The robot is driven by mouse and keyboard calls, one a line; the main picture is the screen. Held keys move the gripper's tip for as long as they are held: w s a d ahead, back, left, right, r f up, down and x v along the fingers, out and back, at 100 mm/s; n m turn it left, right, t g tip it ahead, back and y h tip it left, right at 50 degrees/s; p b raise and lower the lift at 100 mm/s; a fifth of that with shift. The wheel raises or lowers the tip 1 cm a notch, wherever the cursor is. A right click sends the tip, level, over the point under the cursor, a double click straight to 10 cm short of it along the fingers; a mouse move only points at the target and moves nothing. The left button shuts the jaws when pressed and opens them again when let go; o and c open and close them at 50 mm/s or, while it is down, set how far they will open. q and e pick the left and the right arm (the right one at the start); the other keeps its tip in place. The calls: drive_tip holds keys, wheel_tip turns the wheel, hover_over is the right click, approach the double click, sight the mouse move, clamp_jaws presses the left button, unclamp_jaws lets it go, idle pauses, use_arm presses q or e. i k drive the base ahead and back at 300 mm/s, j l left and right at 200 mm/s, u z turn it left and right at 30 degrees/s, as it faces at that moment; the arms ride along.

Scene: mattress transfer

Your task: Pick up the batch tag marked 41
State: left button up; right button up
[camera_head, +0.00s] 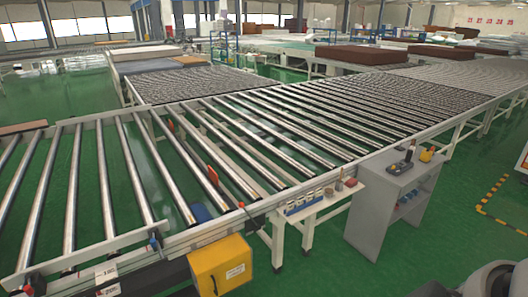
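I cannot make out a batch tag marked 41. Several small items, too small to read, stand on a narrow white side shelf (318,206) at the near edge of the roller conveyor (255,125). Two white labels show at the lower left; the upper label (106,273) seems to read 180 and the lower label (108,290) seems to read 200. Neither gripper is in view. A dark grey rounded shape at the bottom right corner may be part of my own arm.
A yellow box (221,265) hangs at the conveyor's front. A grey cabinet (375,222) stands right of the side shelf, with a dark bottle-like item (409,152) and a yellow item (426,155) on top. Green floor (455,225) is open at right. Brown mattresses (361,54) lie farther back.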

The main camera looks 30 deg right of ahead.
sight(309, 197)
drive_tip(key=l+z, duration=0.35)
drive_tip(key=k+l+z, duration=0.1)
drive_tip(key=l+z, duration=0.2)
drive_tip(key=l, duration=0.25)
drive_tip(key=l+z, duration=0.35)
drive_tip(key=i+l, duration=0.05)
drive_tip(key=l, duration=0.05)
